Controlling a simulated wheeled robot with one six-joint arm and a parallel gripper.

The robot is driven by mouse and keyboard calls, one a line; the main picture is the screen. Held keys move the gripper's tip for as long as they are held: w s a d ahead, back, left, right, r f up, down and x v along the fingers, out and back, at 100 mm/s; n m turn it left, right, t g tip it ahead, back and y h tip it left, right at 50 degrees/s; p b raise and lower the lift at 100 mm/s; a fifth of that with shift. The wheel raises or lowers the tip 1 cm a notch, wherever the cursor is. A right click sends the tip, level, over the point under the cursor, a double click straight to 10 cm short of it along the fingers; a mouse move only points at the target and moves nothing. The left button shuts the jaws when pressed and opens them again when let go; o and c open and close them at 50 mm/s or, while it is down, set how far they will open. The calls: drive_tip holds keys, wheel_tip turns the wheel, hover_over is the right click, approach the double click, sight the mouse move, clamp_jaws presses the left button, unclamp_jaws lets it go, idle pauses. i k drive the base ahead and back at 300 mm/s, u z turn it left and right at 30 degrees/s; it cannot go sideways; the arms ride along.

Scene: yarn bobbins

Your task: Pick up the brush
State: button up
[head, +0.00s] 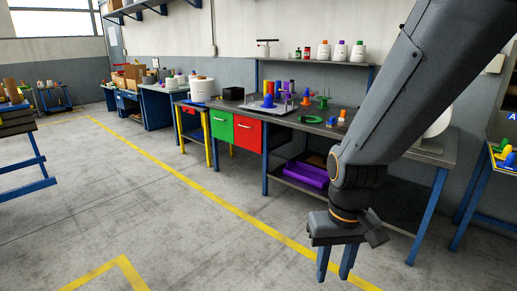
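My gripper (334,278) hangs at the lower right of the head view, pointing down in front of the workbench. Its two blue fingers are apart with nothing visible between them, and grey floor shows behind. I cannot make out a brush for certain. Several small coloured things, among them a blue cone (268,101) and a green ring (311,119), stand on the workbench (345,133), too small to tell apart fully. My arm hides part of the bench's right side.
A shelf (316,62) above the bench holds white bobbins (323,50) and small bottles. A green drawer (222,125) and a red drawer (247,133) are at the bench's left. A purple crate (306,174) sits below.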

sight(332, 122)
drive_tip(key=z, duration=0.25)
drive_tip(key=i, duration=2.2)
drive_tip(key=z, duration=0.9)
drive_tip(key=i, duration=1.7)
drive_tip(key=z, duration=0.2)
